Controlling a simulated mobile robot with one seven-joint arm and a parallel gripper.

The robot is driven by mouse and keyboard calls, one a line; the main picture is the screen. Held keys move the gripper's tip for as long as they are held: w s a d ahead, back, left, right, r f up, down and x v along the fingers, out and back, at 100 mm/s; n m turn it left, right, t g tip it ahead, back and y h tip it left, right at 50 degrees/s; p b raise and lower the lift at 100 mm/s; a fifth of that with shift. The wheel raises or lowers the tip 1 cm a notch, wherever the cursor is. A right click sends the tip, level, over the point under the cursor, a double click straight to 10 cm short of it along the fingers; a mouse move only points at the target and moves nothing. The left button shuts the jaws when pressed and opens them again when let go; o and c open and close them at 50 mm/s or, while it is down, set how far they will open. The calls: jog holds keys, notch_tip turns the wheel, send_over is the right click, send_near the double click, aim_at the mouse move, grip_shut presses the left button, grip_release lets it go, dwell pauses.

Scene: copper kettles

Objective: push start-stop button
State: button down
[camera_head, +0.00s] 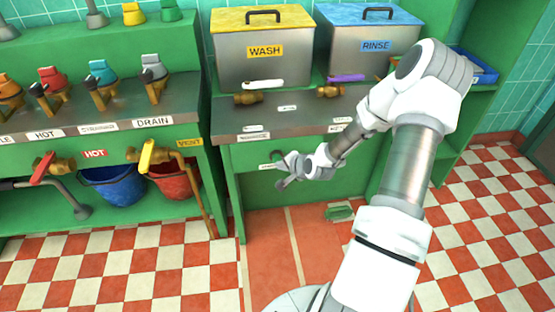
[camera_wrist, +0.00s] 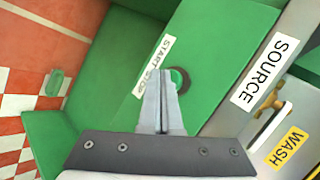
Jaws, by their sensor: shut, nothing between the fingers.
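The start-stop button (camera_wrist: 180,79) is a round green knob with a dark rim on the green front panel. It sits beside a white START STOP label (camera_wrist: 153,66). My gripper (camera_wrist: 163,76) is shut and empty, its fingertips pointing at the panel between label and button and overlapping the button's left edge in the wrist view. I cannot tell whether they touch it. In the head view my gripper (camera_head: 281,185) is low in front of the counter. The label (camera_head: 270,166) shows just above it, and the button (camera_head: 276,155) is small and dark there.
Steel WASH (camera_head: 263,68) and RINSE (camera_head: 372,65) tanks stand on the counter, with brass valves in front. Blue (camera_head: 112,188) and red (camera_head: 172,180) buckets stand left. A green block (camera_head: 340,212) lies on the floor below.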

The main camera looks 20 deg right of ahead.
jog(key=shift+w+d, duration=0.15)
jog(key=shift+w, duration=0.3)
dwell(0.5)
jog(key=shift+s, duration=0.1)
jog(key=shift+s+a, duration=0.25)
jog(key=shift+s, duration=0.6)
jog(key=s+a, duration=0.1)
jog(key=s, duration=0.4)
jog(key=shift+s+a+p, duration=0.35)
jog(key=shift+s+p, duration=0.05)
jog(key=shift+p, duration=0.05)
